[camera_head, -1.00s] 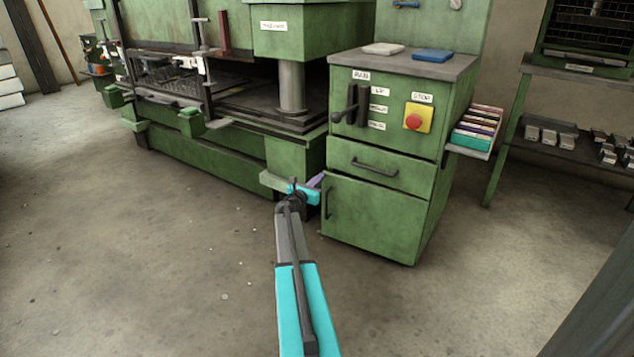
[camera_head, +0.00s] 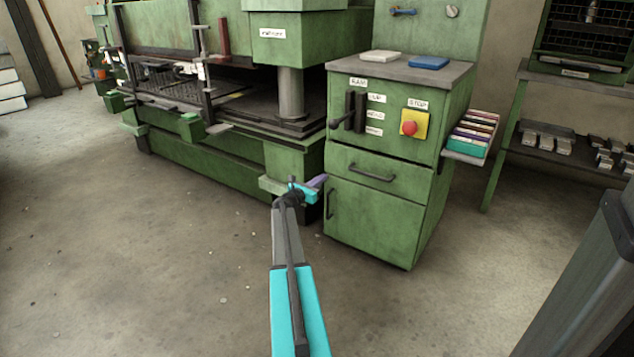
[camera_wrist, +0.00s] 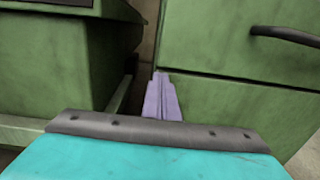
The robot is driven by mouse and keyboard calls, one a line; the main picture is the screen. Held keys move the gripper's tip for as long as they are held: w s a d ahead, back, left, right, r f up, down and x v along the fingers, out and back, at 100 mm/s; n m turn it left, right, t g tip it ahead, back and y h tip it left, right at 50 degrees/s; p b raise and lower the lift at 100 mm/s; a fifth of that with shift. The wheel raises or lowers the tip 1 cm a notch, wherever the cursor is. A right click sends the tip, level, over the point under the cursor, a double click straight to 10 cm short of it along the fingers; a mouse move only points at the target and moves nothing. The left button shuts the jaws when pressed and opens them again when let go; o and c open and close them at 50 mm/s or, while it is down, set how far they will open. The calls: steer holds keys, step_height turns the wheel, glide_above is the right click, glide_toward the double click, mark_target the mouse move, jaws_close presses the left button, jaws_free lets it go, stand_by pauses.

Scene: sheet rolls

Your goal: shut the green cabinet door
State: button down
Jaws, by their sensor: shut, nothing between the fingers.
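The green cabinet door (camera_head: 373,225) is the lower front panel of the control cabinet, below a drawer (camera_head: 378,172). It looks flush with the cabinet front, with its dark upright handle (camera_head: 331,204) near the left edge. My gripper (camera_head: 319,180) is shut and empty, with purple fingers. It is at the door's upper left edge, by the gap beside the press. In the wrist view the closed fingers (camera_wrist: 162,98) point at the cabinet's left edge, next to the top of the door (camera_wrist: 230,105). I cannot tell whether they touch it.
The green press (camera_head: 200,165) stands close to the left of the cabinet. A side tray of coloured folders (camera_head: 474,137) sticks out at the cabinet's right. A shelf (camera_head: 560,150) stands farther right. The concrete floor (camera_head: 150,260) in front is clear.

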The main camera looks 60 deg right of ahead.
steer(key=shift+d+r, duration=0.4)
steer(key=shift+d, duration=0.45)
steer(key=w+a+p, duration=0.1)
steer(key=a+p, duration=0.1)
steer(key=a, duration=1.3)
steer(key=shift+a+f+p, duration=0.35)
steer(key=shift+f, duration=0.1)
steer(key=shift+w, duration=0.15)
